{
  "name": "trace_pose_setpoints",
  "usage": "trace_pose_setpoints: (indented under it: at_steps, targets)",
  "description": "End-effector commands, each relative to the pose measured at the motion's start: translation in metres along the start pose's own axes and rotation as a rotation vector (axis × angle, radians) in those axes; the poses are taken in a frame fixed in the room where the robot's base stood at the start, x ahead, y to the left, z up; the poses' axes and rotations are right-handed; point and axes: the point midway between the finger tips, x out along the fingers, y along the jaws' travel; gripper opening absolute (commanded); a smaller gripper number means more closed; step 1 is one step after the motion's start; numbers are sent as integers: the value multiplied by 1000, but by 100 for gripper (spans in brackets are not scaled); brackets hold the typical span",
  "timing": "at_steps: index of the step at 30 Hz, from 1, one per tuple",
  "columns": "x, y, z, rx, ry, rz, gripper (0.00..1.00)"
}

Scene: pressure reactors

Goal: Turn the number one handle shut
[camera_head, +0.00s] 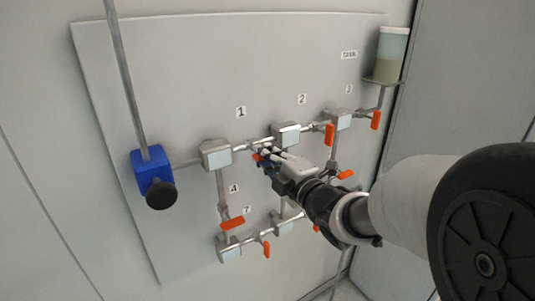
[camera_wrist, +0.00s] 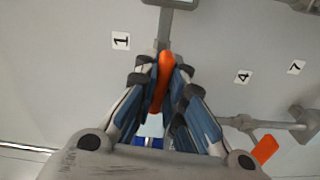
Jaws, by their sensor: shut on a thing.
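The number one handle is an orange lever on the horizontal pipe to the lower right of the label 1 (camera_head: 240,112). In the head view only a bit of the orange handle (camera_head: 257,157) shows beside my gripper (camera_head: 264,154). In the wrist view the handle (camera_wrist: 163,84) stands between the two fingers of my gripper (camera_wrist: 162,72), which is shut on it. There it looks roughly in line with the pipe (camera_wrist: 163,28) behind it. The label 1 (camera_wrist: 121,41) is left of the fingers. The valve body is mostly hidden behind the fingers.
Other orange handles (camera_head: 330,134) (camera_head: 232,223) sit on the panel's pipes. A blue box with a black knob (camera_head: 160,195) is at left. A liquid container (camera_head: 391,54) stands at upper right. The panel's upper left is clear.

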Motion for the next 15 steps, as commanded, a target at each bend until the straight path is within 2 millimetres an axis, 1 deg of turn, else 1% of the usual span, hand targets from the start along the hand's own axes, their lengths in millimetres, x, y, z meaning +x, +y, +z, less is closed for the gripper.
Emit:
trace_pose_setpoints:
  at_steps: [5, 15]
  targets:
    - [0, -1, 0, 133, 0, 1, 0]
    - [0, 0, 0, 453, 0, 1, 0]
